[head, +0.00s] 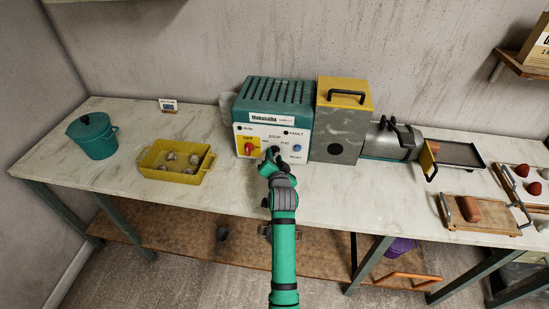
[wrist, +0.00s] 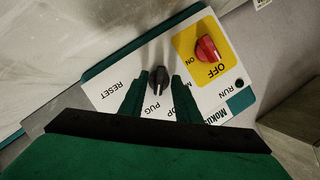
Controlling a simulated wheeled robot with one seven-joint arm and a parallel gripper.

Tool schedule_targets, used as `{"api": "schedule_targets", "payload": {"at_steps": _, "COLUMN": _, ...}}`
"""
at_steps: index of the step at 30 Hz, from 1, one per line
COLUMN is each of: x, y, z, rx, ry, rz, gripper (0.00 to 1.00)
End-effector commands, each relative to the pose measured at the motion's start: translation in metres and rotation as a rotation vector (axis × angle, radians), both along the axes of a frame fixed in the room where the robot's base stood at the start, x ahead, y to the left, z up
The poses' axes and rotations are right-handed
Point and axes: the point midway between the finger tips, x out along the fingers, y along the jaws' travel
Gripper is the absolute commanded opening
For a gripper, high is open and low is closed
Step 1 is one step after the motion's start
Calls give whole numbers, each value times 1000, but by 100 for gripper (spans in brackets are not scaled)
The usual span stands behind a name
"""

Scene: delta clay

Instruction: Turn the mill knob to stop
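The mill's control box (head: 272,103) is teal with a white front panel, in the middle of the bench. Its black knob (wrist: 158,77) sits on the panel near the words PUG and STOP, with STOP partly covered by a finger. I cannot tell for sure which word the knob points to. My gripper (wrist: 157,88) is at the panel with one dark green finger on each side of the knob. Slim gaps seem to show between fingers and knob, so it looks open around it. In the head view my gripper (head: 273,154) mostly hides the knob.
A red switch (wrist: 206,48) on a yellow OFF/ON plate is close beside the knob. A blue reset button (head: 297,148) is on the other side. A yellow tray (head: 160,173) and teal pot (head: 93,136) stand left. The grey mill housing (head: 338,135) adjoins right.

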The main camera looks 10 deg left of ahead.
Motion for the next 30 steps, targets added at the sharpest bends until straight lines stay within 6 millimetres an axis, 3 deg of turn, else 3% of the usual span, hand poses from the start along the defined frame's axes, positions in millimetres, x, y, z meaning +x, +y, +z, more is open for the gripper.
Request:
{"api": "schedule_targets", "payload": {"at_steps": 6, "x": 0, "y": -1, "z": 0, "rx": 0, "ry": 0, "rz": -1, "gripper": 27}}
{"api": "schedule_targets", "payload": {"at_steps": 9, "x": 0, "y": -1, "z": 0, "rx": 1, "ry": 0, "rz": -2, "gripper": 3}}
{"api": "schedule_targets", "payload": {"at_steps": 10, "x": 0, "y": -1, "z": 0, "rx": 1, "ry": 0, "rz": -2, "gripper": 0}}
{"api": "schedule_targets", "payload": {"at_steps": 20, "x": 0, "y": -1, "z": 0, "rx": -24, "ry": 0, "rz": -2, "gripper": 0}}
{"api": "schedule_targets", "payload": {"at_steps": 30, "x": 0, "y": 1, "z": 1, "rx": -220, "ry": 6, "rz": -1, "gripper": 0}}
